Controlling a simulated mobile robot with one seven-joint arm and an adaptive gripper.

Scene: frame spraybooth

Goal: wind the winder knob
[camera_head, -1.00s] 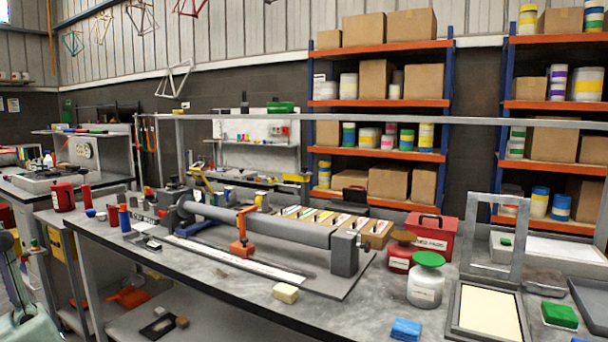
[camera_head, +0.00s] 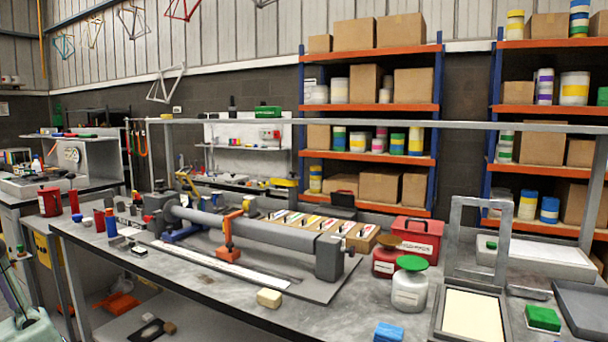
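A long grey roller-like tube (camera_head: 255,228) lies across a rig on the workbench. A dark grey block (camera_head: 329,257) stands at its right end and a grey bracket (camera_head: 160,214) at its left end. An orange clamp-like part (camera_head: 231,236) straddles the tube near its middle. I cannot pick out which part is the winder knob; it is too small or hidden at this distance. My gripper is not in view, and nothing is seen touching the rig.
The grey bench top (camera_head: 215,285) has a cream block (camera_head: 269,297), a blue block (camera_head: 388,331) and a green-lidded jar (camera_head: 410,284) on its front and right parts. A red case (camera_head: 416,236), an upright grey frame (camera_head: 473,243) and a green block (camera_head: 543,318) stand right. Orange-shelved racks (camera_head: 372,156) stand behind.

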